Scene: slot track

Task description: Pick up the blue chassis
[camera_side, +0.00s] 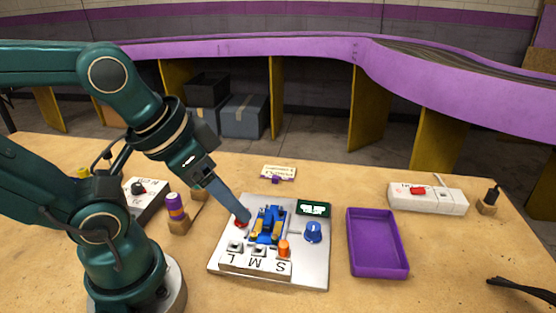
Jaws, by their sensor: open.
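The blue chassis (270,222) sits on the pale grey board (315,262), near its middle. It is blue with gold-coloured parts. My gripper (242,216) reaches down from the upper left, with its tip close to the left side of the chassis. It is open. I cannot tell from this view whether a finger touches the chassis or the red part (240,224) beside it.
The board carries a small display (313,208), a blue knob (313,232), an orange peg (284,248) and L, M, S labels. A purple tray (377,270) is to the right. A white power strip (428,199) lies further right. A purple-and-orange cylinder (175,208) stands left.

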